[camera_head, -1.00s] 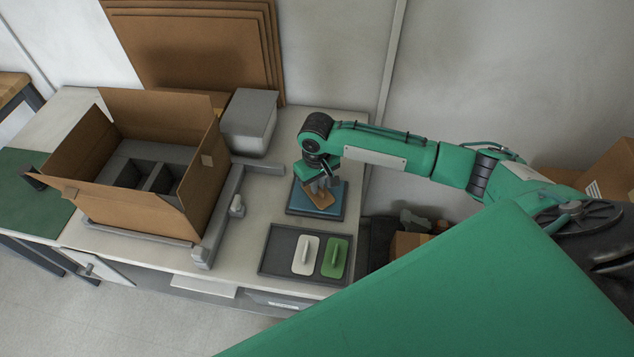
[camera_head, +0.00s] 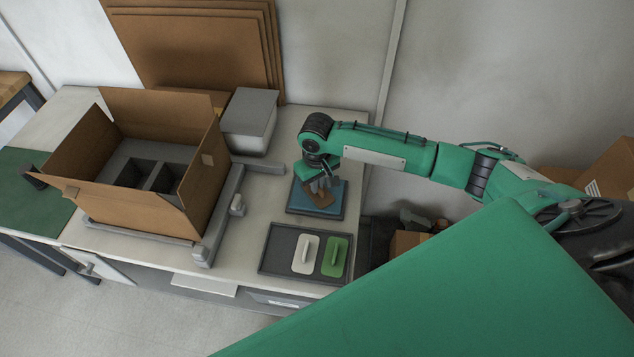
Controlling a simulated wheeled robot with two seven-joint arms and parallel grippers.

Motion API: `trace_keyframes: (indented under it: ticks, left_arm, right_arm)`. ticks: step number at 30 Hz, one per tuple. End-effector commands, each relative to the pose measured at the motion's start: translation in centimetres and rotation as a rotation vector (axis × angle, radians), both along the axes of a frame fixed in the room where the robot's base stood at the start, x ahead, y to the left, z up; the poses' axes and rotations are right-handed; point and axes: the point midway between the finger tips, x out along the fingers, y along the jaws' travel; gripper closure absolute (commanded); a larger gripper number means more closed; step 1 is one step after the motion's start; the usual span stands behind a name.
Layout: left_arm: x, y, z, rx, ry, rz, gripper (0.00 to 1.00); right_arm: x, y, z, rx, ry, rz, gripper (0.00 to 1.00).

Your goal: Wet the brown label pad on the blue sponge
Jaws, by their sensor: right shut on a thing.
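The blue sponge (camera_head: 336,203) lies in a dark shallow tray (camera_head: 318,215) on the bench, right of the middle. My right gripper (camera_head: 320,188) is over it, pointing down, and is shut on the brown label pad (camera_head: 321,199). The pad is at the sponge's surface; whether it touches cannot be told for sure, and the fingers hide part of it. My left gripper is not in view.
A dark tray (camera_head: 268,262) with a white pad (camera_head: 305,256) and a green pad (camera_head: 335,258) sits in front of the sponge. An open cardboard box (camera_head: 135,208) with grey dividers stands at left, beside a grey fence (camera_head: 219,222). A grey bin (camera_head: 249,117) is behind.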

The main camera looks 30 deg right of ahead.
Motion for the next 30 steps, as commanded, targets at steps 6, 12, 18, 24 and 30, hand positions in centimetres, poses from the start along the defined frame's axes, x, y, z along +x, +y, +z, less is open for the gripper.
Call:
trace_keyframes:
  ticks: [6, 12, 18, 24, 30]
  left_arm:
    - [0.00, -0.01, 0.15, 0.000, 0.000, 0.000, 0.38]
    - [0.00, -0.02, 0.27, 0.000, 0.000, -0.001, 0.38]
    - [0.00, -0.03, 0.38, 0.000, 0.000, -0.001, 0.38]
    - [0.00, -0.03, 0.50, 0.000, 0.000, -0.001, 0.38]
    - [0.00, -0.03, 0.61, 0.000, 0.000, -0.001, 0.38]
  right_arm:
    - [-0.05, 0.02, -0.06, 0.000, 0.001, 0.000, 1.00]
    - [-0.06, 0.02, -0.09, 0.000, 0.002, 0.000, 1.00]
    - [-0.08, 0.03, -0.13, 0.001, 0.002, 0.000, 1.00]
    - [-0.10, 0.04, -0.16, 0.001, 0.003, 0.000, 1.00]
    - [-0.13, 0.05, -0.19, 0.001, 0.003, 0.001, 1.00]
